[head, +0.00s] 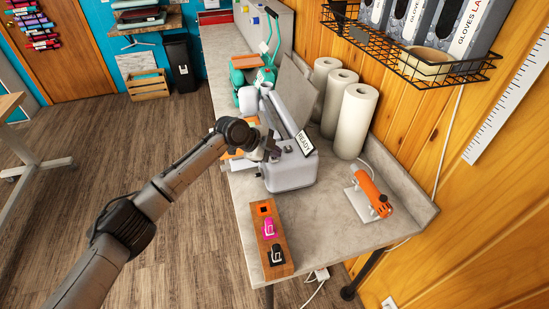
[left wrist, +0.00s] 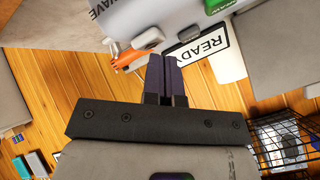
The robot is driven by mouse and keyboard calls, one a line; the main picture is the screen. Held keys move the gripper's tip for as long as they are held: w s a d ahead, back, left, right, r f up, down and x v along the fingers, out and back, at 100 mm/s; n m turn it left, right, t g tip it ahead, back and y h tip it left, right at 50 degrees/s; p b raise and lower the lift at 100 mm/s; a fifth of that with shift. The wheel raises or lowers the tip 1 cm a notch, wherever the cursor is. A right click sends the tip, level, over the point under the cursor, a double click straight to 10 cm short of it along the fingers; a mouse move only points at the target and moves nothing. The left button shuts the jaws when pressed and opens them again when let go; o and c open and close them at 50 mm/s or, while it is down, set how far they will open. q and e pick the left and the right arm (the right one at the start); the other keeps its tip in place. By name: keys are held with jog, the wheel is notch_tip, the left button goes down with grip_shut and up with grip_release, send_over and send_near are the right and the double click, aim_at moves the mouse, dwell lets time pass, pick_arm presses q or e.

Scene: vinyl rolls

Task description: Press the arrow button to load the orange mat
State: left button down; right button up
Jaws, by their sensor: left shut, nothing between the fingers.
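The grey cutting machine (head: 292,174) stands on the bench with a tilted READY display (head: 305,142); the display also shows in the left wrist view (left wrist: 207,46). Small grey raised parts (left wrist: 148,39) sit beside the display there; no arrow marking is legible. A strip of the orange mat (head: 231,154) shows at the machine's left side, partly hidden by my arm. My left gripper (head: 272,151) is over the machine's near end, close to the display. Its fingers (left wrist: 165,65) are shut and empty; contact with a button cannot be told. My right gripper is not in view.
A wooden holder (head: 284,269) with orange, pink and black pieces lies near the bench's front. An orange tool (head: 371,191) rests on a white base at right. White rolls (head: 355,120) stand behind the machine, below a wire basket (head: 425,72). Bare bench lies between holder and tool.

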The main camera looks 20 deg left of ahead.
aim_at(274, 159)
pick_arm(q)
jog(key=shift+f, duration=0.35)
jog(key=shift+r, duration=0.15)
dwell(0.3)
jog(key=shift+r+p, duration=0.3)
jog(key=shift+r, duration=0.3)
jog(key=shift+r+p, duration=0.75)
jog(key=shift+r, duration=0.4)
notch_tip(274, 159, up, 4)
jog(key=shift+f+p, duration=0.1)
jog(key=shift+p, duration=1.05)
